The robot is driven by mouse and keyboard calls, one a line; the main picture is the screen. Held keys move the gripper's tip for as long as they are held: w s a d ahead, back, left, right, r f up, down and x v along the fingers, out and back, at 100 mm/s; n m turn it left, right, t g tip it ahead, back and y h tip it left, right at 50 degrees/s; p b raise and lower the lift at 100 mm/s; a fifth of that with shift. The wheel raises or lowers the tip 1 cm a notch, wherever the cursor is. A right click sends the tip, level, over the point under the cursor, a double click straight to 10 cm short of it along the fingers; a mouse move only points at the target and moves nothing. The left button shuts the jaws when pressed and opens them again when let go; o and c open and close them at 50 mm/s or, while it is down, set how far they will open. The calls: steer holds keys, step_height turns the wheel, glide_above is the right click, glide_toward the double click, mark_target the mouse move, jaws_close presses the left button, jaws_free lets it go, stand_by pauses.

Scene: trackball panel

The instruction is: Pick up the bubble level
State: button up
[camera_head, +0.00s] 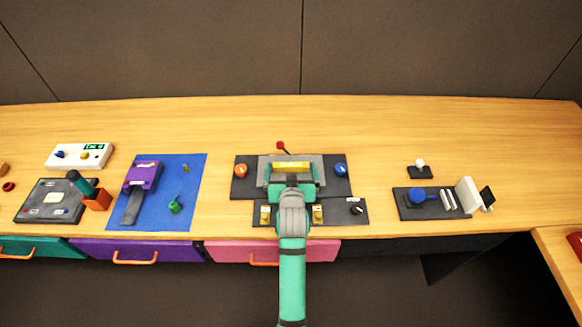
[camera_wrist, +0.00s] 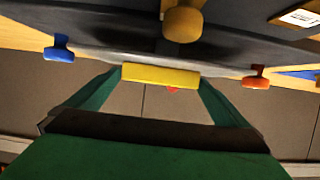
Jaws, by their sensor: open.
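The bubble level is a yellow bar (camera_head: 291,167) on the dark grey panel in the middle of the bench. It also shows in the wrist view (camera_wrist: 160,74), spanning the space between my finger ends. My gripper (camera_head: 292,172) is open at the panel, with one green finger on each side of the bar. In the wrist view my gripper (camera_wrist: 160,79) has its fingers at the two ends of the bar. I cannot tell whether they touch it. My wrist hides part of the panel below the bar in the head view.
An orange knob (camera_head: 240,169) and a blue knob (camera_head: 341,169) flank the bar. A front strip (camera_head: 336,212) carries yellow switches and a black knob. A blue mat (camera_head: 199,183) lies left; a dark panel with a blue ball (camera_head: 417,195) lies right.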

steer(key=shift+w+f, duration=0.1)
steer(key=shift+w, duration=0.15)
steer(key=c, duration=0.9)
